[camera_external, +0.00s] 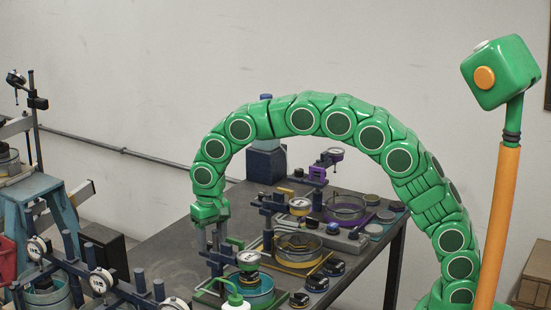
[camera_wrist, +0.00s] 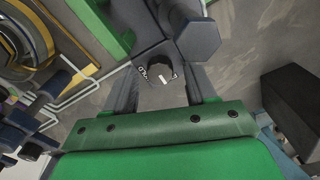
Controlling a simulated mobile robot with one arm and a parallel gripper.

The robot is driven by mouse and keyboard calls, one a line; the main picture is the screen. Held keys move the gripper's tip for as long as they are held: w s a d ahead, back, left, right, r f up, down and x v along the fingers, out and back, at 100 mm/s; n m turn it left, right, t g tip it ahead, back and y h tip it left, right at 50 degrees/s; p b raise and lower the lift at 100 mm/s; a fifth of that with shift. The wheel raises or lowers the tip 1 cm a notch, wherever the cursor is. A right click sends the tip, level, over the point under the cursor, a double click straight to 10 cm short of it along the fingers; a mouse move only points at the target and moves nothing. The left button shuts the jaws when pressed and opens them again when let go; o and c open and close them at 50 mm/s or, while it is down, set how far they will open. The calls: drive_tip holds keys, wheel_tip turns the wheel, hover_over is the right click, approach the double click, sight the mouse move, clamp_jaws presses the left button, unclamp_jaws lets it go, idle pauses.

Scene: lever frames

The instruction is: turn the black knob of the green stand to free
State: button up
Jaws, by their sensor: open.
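In the wrist view the black knob (camera_wrist: 155,70) sits on a dark grey clamp block, with a white mark on its face and small white lettering beside it that I cannot read fully. The grey fingers of my gripper (camera_wrist: 160,84) stand open on either side of the knob in the picture; I cannot tell whether they touch it. In the external view my gripper (camera_external: 216,238) points down at the green stand (camera_external: 233,245), which holds a dial gauge (camera_external: 247,257) above a teal-rimmed dish. The knob is hidden there behind the gripper.
A yellow stand's dish (camera_external: 298,250) and a purple stand's dish (camera_external: 346,207) are farther back on the dark table (camera_external: 155,245). Several dark round pieces lie along the right edge. A blue rack with gauges (camera_external: 100,282) stands at front left. A grey hexagonal post (camera_wrist: 197,38) rises close beside the knob.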

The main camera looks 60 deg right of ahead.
drive_tip(key=shift+m, duration=0.4)
drive_tip(key=shift+r, duration=0.25)
wheel_tip(320, 180, up, 7)
drive_tip(key=shift+r, duration=0.2)
drive_tip(key=s+d+r+n, duration=0.1)
drive_tip(key=s+d+r, duration=0.1)
drive_tip(key=s+d, duration=0.6)
drive_tip(key=s+d+r+n+g, duration=0.1)
drive_tip(key=s+d, duration=0.7)
drive_tip(key=s, duration=0.9)
drive_tip(key=shift+d+r, duration=0.3)
drive_tip(key=shift+r, duration=0.2)
